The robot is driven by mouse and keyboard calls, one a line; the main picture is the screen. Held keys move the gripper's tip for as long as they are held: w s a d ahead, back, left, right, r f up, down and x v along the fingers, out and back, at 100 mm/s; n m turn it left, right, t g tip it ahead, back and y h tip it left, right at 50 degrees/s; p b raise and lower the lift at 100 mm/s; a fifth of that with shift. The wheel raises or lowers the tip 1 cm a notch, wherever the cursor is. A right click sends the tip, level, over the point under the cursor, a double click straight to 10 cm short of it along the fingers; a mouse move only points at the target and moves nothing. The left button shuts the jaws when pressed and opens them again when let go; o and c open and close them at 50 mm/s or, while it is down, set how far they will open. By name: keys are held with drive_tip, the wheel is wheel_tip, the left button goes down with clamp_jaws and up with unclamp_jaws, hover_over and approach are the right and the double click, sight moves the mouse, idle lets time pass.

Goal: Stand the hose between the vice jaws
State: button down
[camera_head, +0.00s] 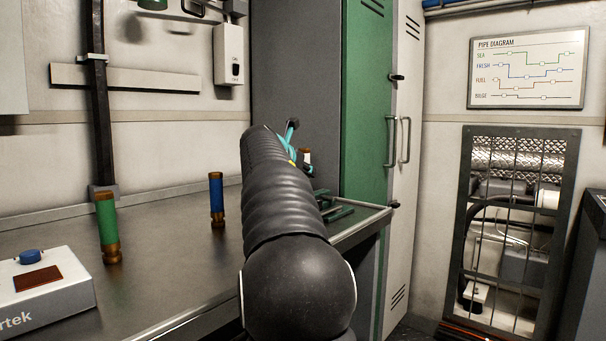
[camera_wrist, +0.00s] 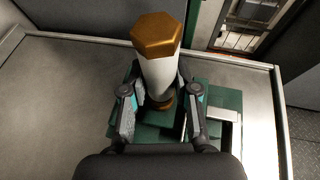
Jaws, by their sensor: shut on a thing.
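The white hose (camera_wrist: 160,75) with brass hexagonal ends stands roughly upright between the fingers of my gripper (camera_wrist: 160,105), which is shut on it. Its lower brass end is over the green vice (camera_wrist: 225,105) in the wrist view; I cannot tell whether it sits between the jaws or above them. In the head view the hose (camera_head: 306,155) shows only as a small white and brass piece beside my gripper (camera_head: 297,148). The vice (camera_head: 338,213) lies on the bench's right end, partly hidden behind my arm.
A green hose (camera_head: 107,225) and a blue hose (camera_head: 217,199) stand on the metal bench (camera_head: 165,260). A white box with a blue button (camera_head: 45,285) is at the front left. A green and white locker (camera_head: 370,110) rises behind the vice. The bench middle is clear.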

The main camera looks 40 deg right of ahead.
drive_tip(key=shift+f, duration=0.1)
drive_tip(key=c, duration=0.9)
unclamp_jaws()
drive_tip(key=shift+a+r, duration=0.25)
drive_tip(key=v, duration=1.1)
drive_tip(key=shift+s+a, duration=0.15)
drive_tip(key=shift+a, duration=0.1)
